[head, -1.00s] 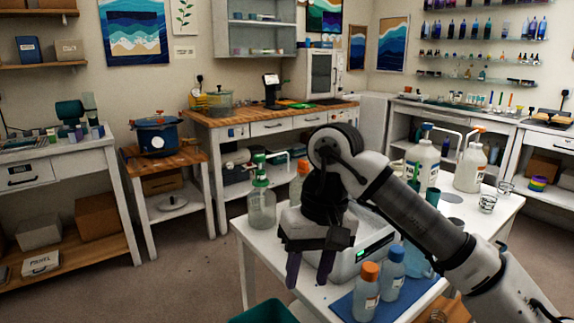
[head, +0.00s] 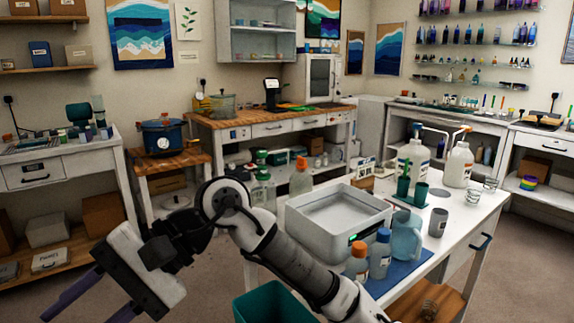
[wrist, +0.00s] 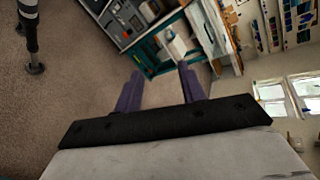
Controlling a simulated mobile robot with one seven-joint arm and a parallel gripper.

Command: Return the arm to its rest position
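My gripper (head: 92,303) is at the lower left of the head view, over open floor and left of the white table (head: 462,225). Its two purple fingers stand apart with nothing between them. They also show apart in the wrist view (wrist: 160,88), with carpet between them. My arm reaches from the bottom middle of the head view up to a bent joint and then down left to the gripper.
The white table carries a grey tray-like machine (head: 330,222), orange-capped and blue-capped bottles, a blue jug (head: 406,238) and white pump bottles (head: 458,165). A teal bin (head: 275,305) stands below my arm. A wooden stand with a blue pot (head: 160,138) is behind the gripper.

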